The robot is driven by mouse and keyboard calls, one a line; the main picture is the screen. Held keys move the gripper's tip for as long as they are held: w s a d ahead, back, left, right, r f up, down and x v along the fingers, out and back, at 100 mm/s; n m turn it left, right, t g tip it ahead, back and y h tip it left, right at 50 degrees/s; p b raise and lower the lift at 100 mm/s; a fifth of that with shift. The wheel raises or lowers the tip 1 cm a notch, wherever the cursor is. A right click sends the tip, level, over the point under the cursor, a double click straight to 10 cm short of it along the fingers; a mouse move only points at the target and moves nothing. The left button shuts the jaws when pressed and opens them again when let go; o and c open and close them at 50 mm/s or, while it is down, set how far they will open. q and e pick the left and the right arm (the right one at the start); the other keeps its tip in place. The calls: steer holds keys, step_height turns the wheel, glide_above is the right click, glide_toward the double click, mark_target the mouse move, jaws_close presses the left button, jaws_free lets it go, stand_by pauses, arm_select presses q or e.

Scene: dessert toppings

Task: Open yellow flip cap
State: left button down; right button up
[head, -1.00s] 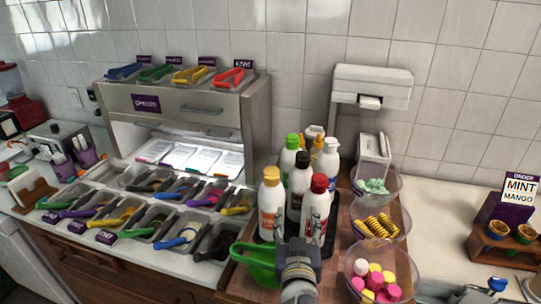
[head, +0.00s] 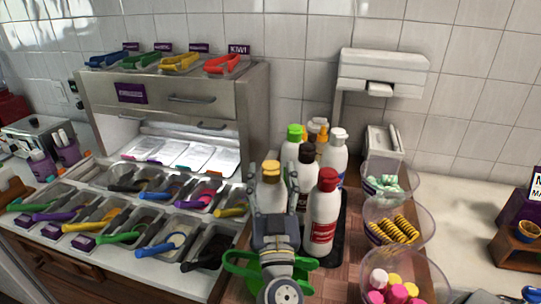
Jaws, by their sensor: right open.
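The bottle with the yellow flip cap (head: 270,172) stands at the front left of a group of sauce bottles in the head view. Its white body is mostly hidden behind my right gripper (head: 271,192). The right gripper is open and upright, with one finger at each side of the bottle just below the cap. I cannot tell whether the fingers touch it. The cap looks closed, though its lid is small in view. My left gripper is not in view.
A red-capped bottle (head: 323,212) stands close on the right, and a black-capped bottle (head: 306,155) is behind. Bowls of yellow treats (head: 396,228) and pink sweets line the right. Topping trays (head: 207,239) fill the left.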

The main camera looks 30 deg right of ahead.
mark_target(271, 160)
steer(key=p+x, duration=0.1)
steer(key=x, duration=0.1)
steer(key=p+x, duration=0.2)
steer(key=x, duration=0.1)
steer(key=shift+s+r, duration=0.1)
steer(key=shift+r, duration=0.2)
steer(key=shift+w+d+p, duration=0.35)
steer(key=shift+w, duration=0.25)
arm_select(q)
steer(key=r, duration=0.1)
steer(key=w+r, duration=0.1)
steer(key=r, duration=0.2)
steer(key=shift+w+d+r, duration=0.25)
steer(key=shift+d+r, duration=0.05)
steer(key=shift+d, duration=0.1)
arm_select(e)
steer(key=shift+c, duration=0.9)
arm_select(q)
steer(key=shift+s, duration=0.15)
arm_select(e)
steer(key=c, duration=1)
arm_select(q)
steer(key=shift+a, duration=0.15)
arm_select(e)
jaws_close()
